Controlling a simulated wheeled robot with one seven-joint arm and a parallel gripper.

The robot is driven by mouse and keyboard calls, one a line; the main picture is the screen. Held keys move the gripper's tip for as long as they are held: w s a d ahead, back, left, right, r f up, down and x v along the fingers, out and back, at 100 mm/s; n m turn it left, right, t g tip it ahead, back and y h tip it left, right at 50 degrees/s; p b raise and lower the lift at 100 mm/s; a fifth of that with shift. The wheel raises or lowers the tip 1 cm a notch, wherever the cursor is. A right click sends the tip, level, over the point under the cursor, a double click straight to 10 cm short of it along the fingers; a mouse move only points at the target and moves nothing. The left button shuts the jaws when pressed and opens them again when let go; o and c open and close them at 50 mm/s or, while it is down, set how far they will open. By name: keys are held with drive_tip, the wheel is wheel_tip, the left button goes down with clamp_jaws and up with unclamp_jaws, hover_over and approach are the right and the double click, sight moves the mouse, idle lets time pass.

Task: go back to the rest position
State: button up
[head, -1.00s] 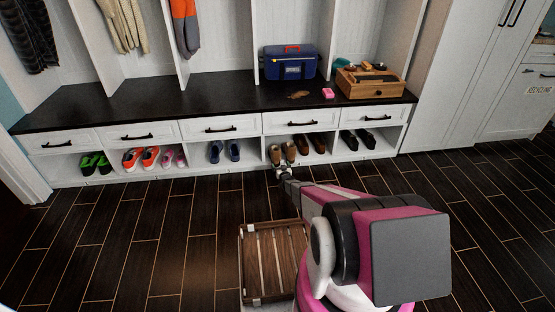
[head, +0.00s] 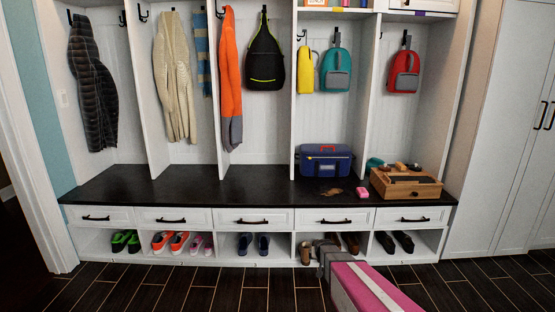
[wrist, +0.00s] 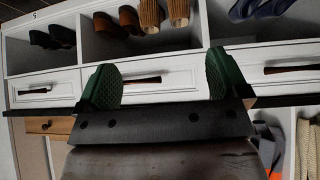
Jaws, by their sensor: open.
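My gripper (wrist: 164,82) shows in the wrist view with its two green-padded fingers spread wide apart and nothing between them. In the head view my pink and grey arm reaches in from the bottom right, its end in front of the shoe cubbies under the bench (head: 160,187). The arm's end partly covers the brown shoes (head: 306,253) there. Whether the fingers touch the bench front cannot be told. The wrist view shows the white drawer fronts (wrist: 165,75) behind the fingers and brown shoes (wrist: 150,14) in a cubby at the top.
On the bench top stand a blue bag (head: 323,161), a wooden box (head: 408,187) and a pink block (head: 362,193). Coats and backpacks hang above. A white cabinet (head: 498,150) stands at the right. The visible dark floor (head: 180,290) at the left is clear.

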drive_tip(key=s+r+g, duration=0.2)
drive_tip(key=s+r, duration=0.3)
drive_tip(key=s, duration=0.4)
drive_tip(key=s+a+r+g, duration=0.1)
drive_tip(key=s+r+g, duration=0.2)
drive_tip(key=s+r, duration=0.3)
drive_tip(key=s+a+r+g, duration=0.1)
drive_tip(key=s+r, duration=0.4)
drive_tip(key=s, duration=0.7)
drive_tip(key=shift+r+g+y, duration=0.15)
drive_tip(key=shift+g+y, duration=0.15)
drive_tip(key=shift+g, duration=0.5)
drive_tip(key=shift+c, duration=0.2)
